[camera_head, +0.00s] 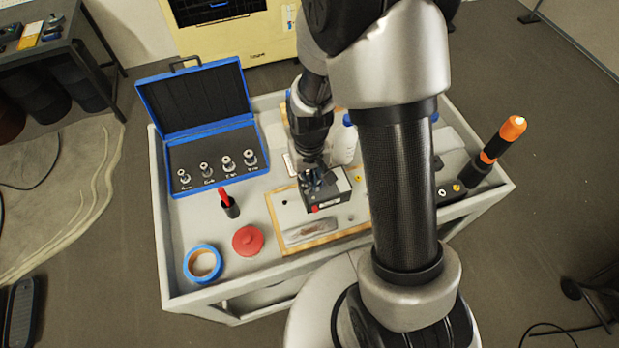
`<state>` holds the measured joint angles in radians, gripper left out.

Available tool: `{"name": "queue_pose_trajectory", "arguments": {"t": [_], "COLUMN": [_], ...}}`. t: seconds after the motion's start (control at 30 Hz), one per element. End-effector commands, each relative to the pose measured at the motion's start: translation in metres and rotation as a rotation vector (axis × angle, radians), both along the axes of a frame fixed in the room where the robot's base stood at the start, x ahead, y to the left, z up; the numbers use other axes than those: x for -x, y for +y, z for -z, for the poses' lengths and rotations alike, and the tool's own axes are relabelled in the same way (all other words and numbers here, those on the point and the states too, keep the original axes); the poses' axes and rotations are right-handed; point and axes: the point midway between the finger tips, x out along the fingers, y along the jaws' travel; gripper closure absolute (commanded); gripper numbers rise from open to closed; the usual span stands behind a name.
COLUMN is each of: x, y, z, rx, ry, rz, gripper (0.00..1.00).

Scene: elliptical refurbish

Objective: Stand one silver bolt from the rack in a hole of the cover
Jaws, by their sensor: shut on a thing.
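My gripper (314,180) points down over the middle of the cart, at the dark top of a small box. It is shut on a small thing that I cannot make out. Several silver bolt-like pieces (227,163) stand upright in the open blue case (213,179) at the left, which may be the rack. My arm hides part of the cart.
A blue tape roll (203,262), a red round lid (248,240) and a red-tipped tool in a black holder (230,206) stand left of the board. A white bottle (343,148) is behind.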

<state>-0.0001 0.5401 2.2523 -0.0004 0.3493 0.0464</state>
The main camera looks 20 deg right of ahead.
Motion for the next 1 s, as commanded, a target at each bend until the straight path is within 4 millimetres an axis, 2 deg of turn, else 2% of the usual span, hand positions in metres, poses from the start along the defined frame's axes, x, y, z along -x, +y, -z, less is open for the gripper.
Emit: {"name": "queue_pose_trajectory", "arguments": {"t": [1.0], "x": [0.0], "y": [0.0], "z": [0.011], "rx": [0.0], "ry": [-0.001], "rz": [0.0], "gripper": [1.0]}}
